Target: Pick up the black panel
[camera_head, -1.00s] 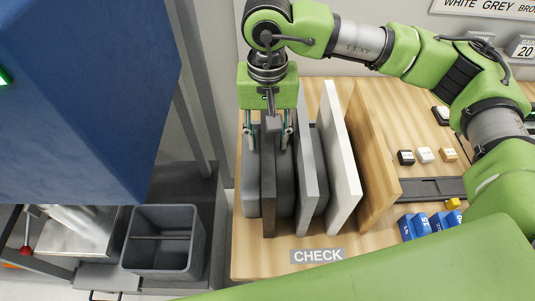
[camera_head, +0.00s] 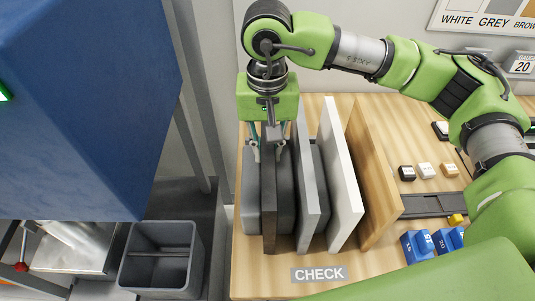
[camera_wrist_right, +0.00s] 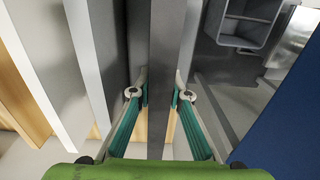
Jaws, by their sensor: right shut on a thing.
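The black panel (camera_head: 268,205) stands on edge at the left end of a row of upright panels. It also runs down the middle of the right wrist view (camera_wrist_right: 166,60). My right gripper (camera_head: 267,152) points down over its far part, one finger on each side. In the right wrist view the fingertips (camera_wrist_right: 160,94) press on both faces of the panel, so the gripper is shut on it. The panel's lower edge still looks to be down between the grey holder blocks. My left gripper is not in view.
A grey panel (camera_head: 307,190), a white panel (camera_head: 342,180) and a wood panel (camera_head: 372,185) stand close to the right. A grey bin (camera_head: 160,281) is at the lower left, beneath a large blue machine (camera_head: 85,100). Small blue blocks (camera_head: 417,246) lie on the table's right.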

